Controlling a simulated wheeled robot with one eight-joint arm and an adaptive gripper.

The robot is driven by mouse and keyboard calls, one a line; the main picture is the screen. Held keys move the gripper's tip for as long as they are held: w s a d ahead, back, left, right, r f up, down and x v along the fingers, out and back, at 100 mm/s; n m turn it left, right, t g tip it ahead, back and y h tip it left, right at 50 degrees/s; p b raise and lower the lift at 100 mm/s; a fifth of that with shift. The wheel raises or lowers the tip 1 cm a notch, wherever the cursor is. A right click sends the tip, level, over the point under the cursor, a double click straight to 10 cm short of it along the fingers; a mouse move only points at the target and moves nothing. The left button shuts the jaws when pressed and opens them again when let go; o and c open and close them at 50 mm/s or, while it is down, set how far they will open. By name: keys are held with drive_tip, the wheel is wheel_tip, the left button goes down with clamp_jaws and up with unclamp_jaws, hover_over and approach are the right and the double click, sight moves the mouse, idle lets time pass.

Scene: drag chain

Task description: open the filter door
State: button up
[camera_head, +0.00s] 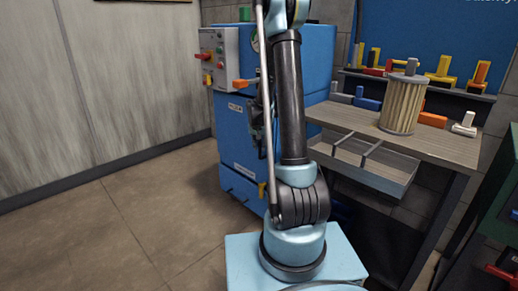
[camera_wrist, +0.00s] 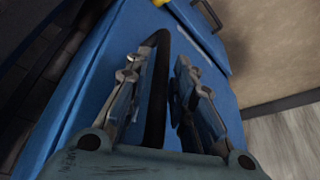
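The blue machine cabinet (camera_head: 240,145) stands behind my arm in the head view, and my arm covers much of it. In the wrist view, a blue door panel (camera_wrist: 105,60) fills the middle, with a dark curved bar handle (camera_wrist: 157,100) on it. My gripper (camera_wrist: 164,62) points at the panel with its two fingers apart, one on each side of the handle. Narrow blue gaps show between the handle and the fingers, so the gripper looks open around it. No open gap at the door edge is clear. The gripper is mostly hidden by my arm in the head view.
A control box (camera_head: 219,55) with knobs is on the cabinet's left. A workbench (camera_head: 455,150) at right holds a pleated filter (camera_head: 403,105), with an open divided drawer (camera_head: 380,175) below. An orange lever (camera_head: 243,84) sticks out in front. The floor (camera_head: 130,215) at left is clear.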

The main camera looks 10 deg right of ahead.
drive_tip(key=shift+x, duration=1)
